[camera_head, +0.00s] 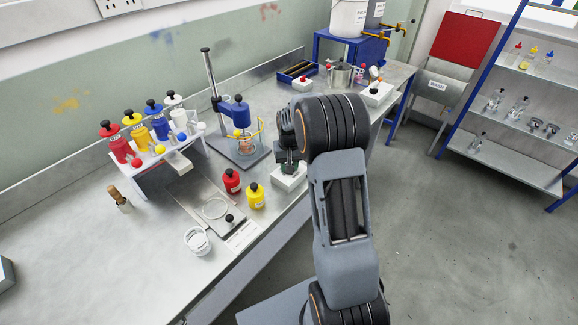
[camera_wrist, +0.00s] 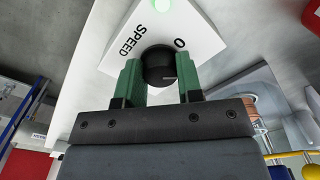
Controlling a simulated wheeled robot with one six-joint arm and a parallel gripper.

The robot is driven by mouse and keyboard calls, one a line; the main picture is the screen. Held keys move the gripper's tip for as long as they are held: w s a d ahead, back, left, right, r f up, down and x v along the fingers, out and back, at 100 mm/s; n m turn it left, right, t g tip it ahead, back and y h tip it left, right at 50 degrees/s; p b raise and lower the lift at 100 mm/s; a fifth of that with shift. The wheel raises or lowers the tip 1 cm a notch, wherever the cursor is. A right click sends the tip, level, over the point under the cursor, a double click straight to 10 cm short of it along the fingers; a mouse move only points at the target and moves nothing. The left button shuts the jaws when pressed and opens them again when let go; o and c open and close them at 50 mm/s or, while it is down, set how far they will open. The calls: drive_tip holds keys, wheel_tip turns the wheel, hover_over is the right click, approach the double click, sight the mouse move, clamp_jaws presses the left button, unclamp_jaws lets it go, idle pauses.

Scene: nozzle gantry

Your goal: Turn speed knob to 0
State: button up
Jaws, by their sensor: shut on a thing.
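The black speed knob (camera_wrist: 158,64) sits on a white control box (camera_wrist: 196,22) lettered "SPEED" and "0" in the wrist view. A faint pale mark shows on the knob's right side, and the "0" is printed up and to the right of the knob. My gripper (camera_wrist: 160,74) has its green fingers on either side of the knob and is shut on it. In the head view the white box (camera_head: 290,183) stands at the bench's front edge. My gripper (camera_head: 287,162) is over it and hides the knob there.
A mixer stand (camera_head: 238,110) with a yellow guard is close left of my gripper. A red bottle (camera_head: 232,182) and a yellow bottle (camera_head: 255,198) stand left of the box. A steel pot (camera_head: 341,73) and another white box (camera_head: 377,93) are behind. A green light (camera_wrist: 161,5) shows on the box.

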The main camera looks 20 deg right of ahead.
drive_tip(key=n+b, duration=0.1)
drive_tip(key=n, duration=0.3)
drive_tip(key=shift+n, duration=0.3)
drive_tip(key=n, duration=0.4)
drive_tip(key=shift+n+b, duration=0.3)
drive_tip(key=shift+b, duration=0.05)
drive_tip(key=shift+n, duration=0.3)
drive_tip(key=o, duration=0.9)
drive_tip(key=shift+r, duration=0.1)
wheel_tip(320, 180, up, 14)
drive_tip(key=shift+w+d+f, duration=0.1)
drive_tip(key=shift+d+f, duration=0.05)
idle(0.3)
